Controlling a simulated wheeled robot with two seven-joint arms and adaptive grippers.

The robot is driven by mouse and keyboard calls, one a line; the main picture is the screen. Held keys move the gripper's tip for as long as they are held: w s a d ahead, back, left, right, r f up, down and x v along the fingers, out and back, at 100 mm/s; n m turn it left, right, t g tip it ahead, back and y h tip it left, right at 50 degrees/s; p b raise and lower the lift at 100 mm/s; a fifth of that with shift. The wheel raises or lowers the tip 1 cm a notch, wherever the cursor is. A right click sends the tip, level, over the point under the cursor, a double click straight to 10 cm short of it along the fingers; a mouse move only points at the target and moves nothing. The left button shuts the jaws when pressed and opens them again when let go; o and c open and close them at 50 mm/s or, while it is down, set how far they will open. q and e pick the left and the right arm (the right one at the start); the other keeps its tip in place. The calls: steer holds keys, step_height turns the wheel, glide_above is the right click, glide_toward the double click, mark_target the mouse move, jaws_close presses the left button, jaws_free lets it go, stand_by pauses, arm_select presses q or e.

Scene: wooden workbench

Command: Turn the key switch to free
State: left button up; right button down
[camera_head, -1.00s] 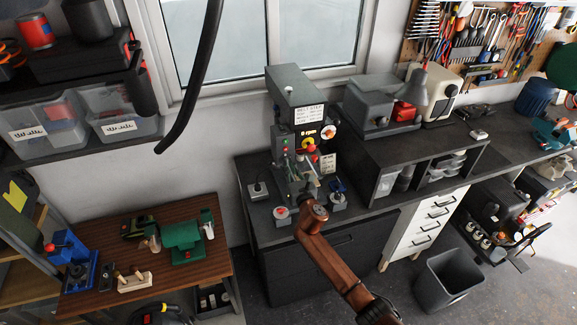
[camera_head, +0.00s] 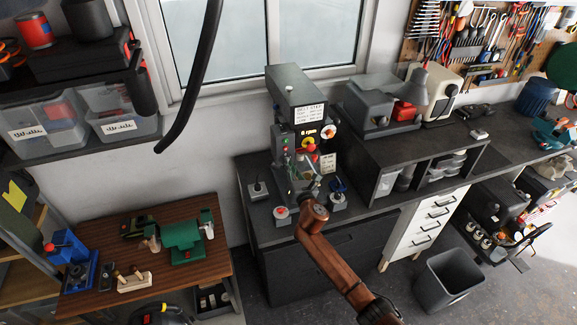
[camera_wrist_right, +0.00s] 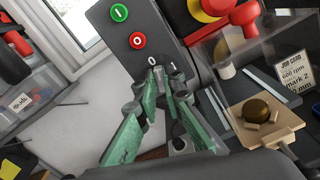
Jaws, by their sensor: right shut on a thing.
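The drill press (camera_head: 290,88) stands on the dark bench, with its control panel facing me. In the right wrist view its panel (camera_wrist_right: 135,22) has a green button (camera_wrist_right: 119,13) and a red button (camera_wrist_right: 138,40). Below them are white marks 0 and I, with the key switch (camera_wrist_right: 158,75) by them. My right gripper (camera_wrist_right: 166,98) has its green fingers closing in at the switch, shut on its key, which the fingertips mostly hide. In the head view my right gripper (camera_head: 300,172) is small in front of the press. My left gripper is not in view.
A red knob on yellow (camera_wrist_right: 212,8) projects near my right gripper. A wooden side table (camera_head: 205,265) stands at left.

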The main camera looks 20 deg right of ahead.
steer(key=shift+d+f+m+b, duration=0.1)
steer(key=shift+m+b, duration=0.3)
steer(key=shift+m, duration=3.25)
steer(key=shift+f+m+b, duration=0.1)
steer(key=shift+m+b, duration=0.3)
steer(key=shift+m, duration=3.25)
steer(key=c, duration=2)
jaws_free()
steer(key=shift+c, duration=0.2)
steer(key=s, duration=1.2)
steer(key=shift+d, duration=0.25)
